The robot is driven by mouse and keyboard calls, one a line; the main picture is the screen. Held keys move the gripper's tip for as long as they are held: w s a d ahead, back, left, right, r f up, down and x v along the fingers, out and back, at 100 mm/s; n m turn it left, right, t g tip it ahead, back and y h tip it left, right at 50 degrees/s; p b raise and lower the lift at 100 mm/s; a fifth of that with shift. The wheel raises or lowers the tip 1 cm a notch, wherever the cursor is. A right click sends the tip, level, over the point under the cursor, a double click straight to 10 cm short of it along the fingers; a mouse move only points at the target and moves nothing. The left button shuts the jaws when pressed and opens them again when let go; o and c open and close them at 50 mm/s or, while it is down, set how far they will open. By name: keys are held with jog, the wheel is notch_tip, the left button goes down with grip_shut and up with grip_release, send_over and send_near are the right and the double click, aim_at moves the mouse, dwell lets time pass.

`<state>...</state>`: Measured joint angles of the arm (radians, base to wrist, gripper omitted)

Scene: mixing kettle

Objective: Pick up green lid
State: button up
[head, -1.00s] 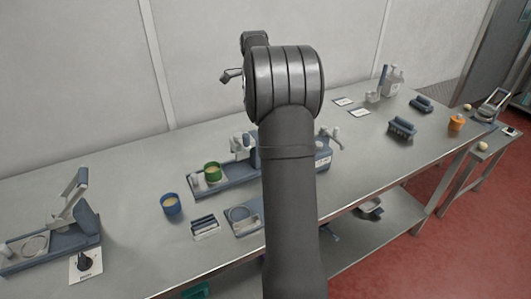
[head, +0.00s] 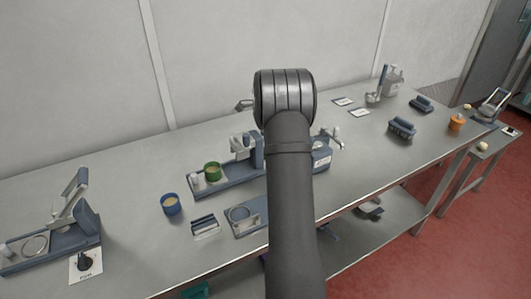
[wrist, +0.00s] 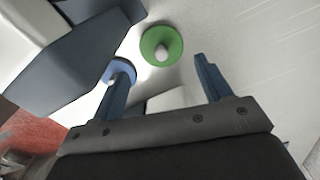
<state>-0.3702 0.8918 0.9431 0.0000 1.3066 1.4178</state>
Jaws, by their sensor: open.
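The green lid (wrist: 174,38) is a round disc with a pale knob. It lies on the light table surface near the top middle of the wrist view. My gripper (wrist: 161,64) is open, with its two blue fingers apart and nothing between them. The lid shows just beyond the fingertips, between their lines, and is not held. A blue lid (wrist: 125,66) shows partly behind the left finger. In the head view my arm hides the gripper, and I cannot see the green lid there.
A large dark blue and white block (wrist: 85,50) stands close to the left finger. A blue cup (head: 170,205) stands nearer the front edge.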

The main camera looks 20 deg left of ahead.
jog(key=shift+a+f, duration=0.15)
jog(key=shift+f, duration=2.65)
jog(key=c, duration=0.7)
